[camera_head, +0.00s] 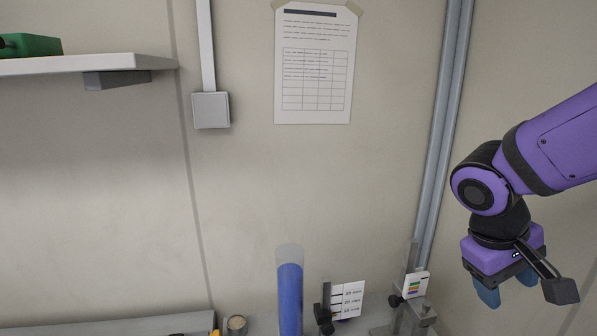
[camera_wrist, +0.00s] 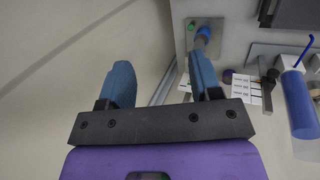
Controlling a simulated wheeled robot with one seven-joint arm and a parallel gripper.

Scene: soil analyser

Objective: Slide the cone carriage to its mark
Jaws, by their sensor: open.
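My gripper (camera_head: 508,285) hangs at the right in the head view, pointing down, with its blue fingers apart and nothing between them. In the wrist view my gripper (camera_wrist: 160,82) is also open and empty. A second upright holds a white card with printed rows (camera_head: 346,300); this card also shows in the wrist view (camera_wrist: 246,88). I cannot tell which part is the cone carriage, and its mark is not clear.
A clear cylinder with blue contents (camera_head: 290,295) stands left of the cards; it also shows in the wrist view (camera_wrist: 298,100). A small tin (camera_head: 236,325) is beside it. A shelf (camera_head: 90,65) is at upper left. A grey conduit (camera_head: 440,140) runs up the wall.

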